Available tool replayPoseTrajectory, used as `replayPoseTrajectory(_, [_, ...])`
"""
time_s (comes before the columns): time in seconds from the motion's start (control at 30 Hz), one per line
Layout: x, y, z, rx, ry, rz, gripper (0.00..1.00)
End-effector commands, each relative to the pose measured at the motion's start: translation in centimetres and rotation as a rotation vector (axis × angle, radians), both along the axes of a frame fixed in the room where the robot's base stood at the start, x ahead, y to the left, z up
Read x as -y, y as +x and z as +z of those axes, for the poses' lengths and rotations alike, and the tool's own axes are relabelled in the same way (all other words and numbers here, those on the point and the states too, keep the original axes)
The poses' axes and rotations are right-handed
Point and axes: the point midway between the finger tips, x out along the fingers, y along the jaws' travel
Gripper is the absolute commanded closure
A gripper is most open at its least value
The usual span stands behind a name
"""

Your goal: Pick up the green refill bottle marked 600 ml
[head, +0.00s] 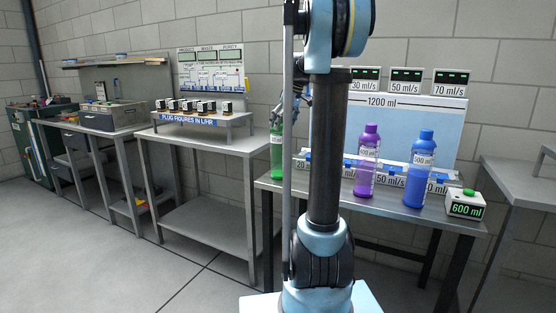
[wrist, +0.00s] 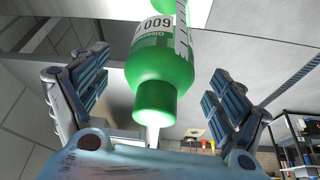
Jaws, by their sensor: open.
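The green refill bottle (head: 277,152) stands upright near the left end of the steel table, partly hidden by my arm. In the wrist view the green bottle (wrist: 165,65) shows upside down, with "600" on its white label and its green neck and pale nozzle towards my gripper (wrist: 160,68). My gripper's blue-padded fingers are spread wide, one on each side of the bottle, with a gap to it on both sides. In the head view my gripper (head: 279,112) is at the bottle's top, mostly hidden behind my arm. I cannot tell if anything touches.
A purple bottle (head: 367,162) and a blue bottle (head: 420,168) stand further right on the table (head: 400,207). A box reading 600 ml (head: 464,206) with a green button sits at the right end. A 1200 ml panel (head: 440,120) stands behind. ml/s labels line the table's back.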

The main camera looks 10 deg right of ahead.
Motion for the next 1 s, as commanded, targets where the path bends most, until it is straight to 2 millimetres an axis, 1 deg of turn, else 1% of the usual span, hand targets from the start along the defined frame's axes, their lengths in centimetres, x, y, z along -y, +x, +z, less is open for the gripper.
replayPoseTrajectory(0.17, [-0.3, 0.3, -1.1, 0.000, 0.000, 0.001, 0.11])
replayPoseTrajectory(0.3, [-0.7, 0.9, -3.0, 0.000, 0.000, 0.000, 0.11])
replayPoseTrajectory(0.43, [-1.1, 1.3, -4.4, 0.000, 0.000, 0.000, 0.11])
replayPoseTrajectory(0.57, [-1.3, 1.4, -5.0, 0.001, -0.001, 0.000, 0.11])
replayPoseTrajectory(0.77, [-1.3, 1.4, -5.0, 0.001, -0.001, 0.000, 0.11])
replayPoseTrajectory(0.8, [-1.3, 1.4, -5.0, 0.001, -0.001, 0.000, 0.15])
replayPoseTrajectory(0.87, [-1.3, 1.4, -5.0, 0.000, 0.000, 0.000, 0.29])
replayPoseTrajectory(0.9, [-1.3, 1.4, -5.0, 0.000, 0.000, 0.000, 0.38])
replayPoseTrajectory(0.97, [-1.3, 1.4, -5.0, 0.000, 0.000, 0.000, 0.52])
replayPoseTrajectory(1.0, [-1.3, 1.4, -5.0, 0.000, 0.000, 0.000, 0.61])
